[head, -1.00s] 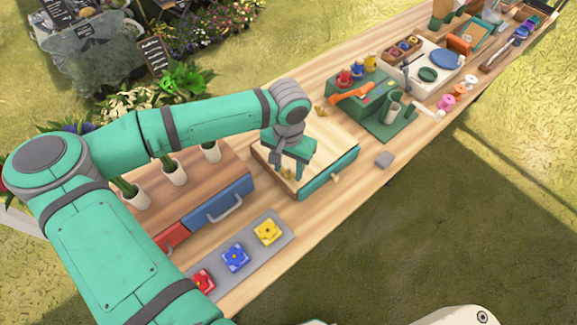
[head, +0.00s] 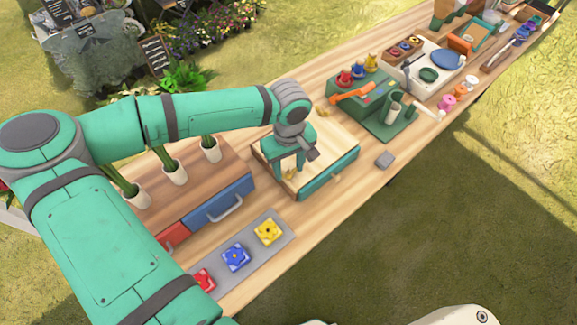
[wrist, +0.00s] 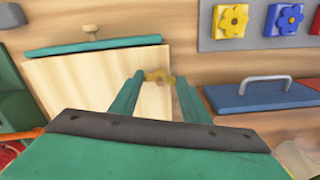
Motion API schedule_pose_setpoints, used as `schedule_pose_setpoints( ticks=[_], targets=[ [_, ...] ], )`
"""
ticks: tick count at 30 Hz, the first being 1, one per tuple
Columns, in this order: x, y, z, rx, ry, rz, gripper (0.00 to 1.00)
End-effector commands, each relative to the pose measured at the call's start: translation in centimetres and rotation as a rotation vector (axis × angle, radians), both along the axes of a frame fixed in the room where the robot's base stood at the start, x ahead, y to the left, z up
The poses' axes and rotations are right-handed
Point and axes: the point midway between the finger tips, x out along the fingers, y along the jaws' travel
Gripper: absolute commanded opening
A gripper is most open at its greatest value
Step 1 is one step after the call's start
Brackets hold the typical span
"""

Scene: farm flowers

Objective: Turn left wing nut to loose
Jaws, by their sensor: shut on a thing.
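The flower press is a pale wooden board (head: 338,136) with a teal edge strip; it also shows in the wrist view (wrist: 80,92). My gripper (head: 289,171) points down over the left end of the board. In the wrist view its two teal fingers (wrist: 159,79) sit on either side of the brass left wing nut (wrist: 159,74) and are shut on it. The left wing nut is partly hidden by the fingers in the head view. Another small brass wing nut (head: 321,111) stands at the board's far side.
A blue drawer (head: 222,205) with a grey handle is left of the press. A grey strip with red, blue and yellow flower tiles (head: 268,232) lies in front. A green stand (head: 385,124) is to the right.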

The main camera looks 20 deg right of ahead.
Motion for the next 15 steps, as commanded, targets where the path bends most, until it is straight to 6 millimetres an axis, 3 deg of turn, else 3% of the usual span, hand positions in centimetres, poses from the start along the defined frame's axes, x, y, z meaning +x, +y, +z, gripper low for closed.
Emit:
schedule_pose_setpoints(
  ticks=[15],
  targets=[
    [0.02, 0.2, -0.05, 0.005, 0.001, 0.492, 0.2]
  ],
)
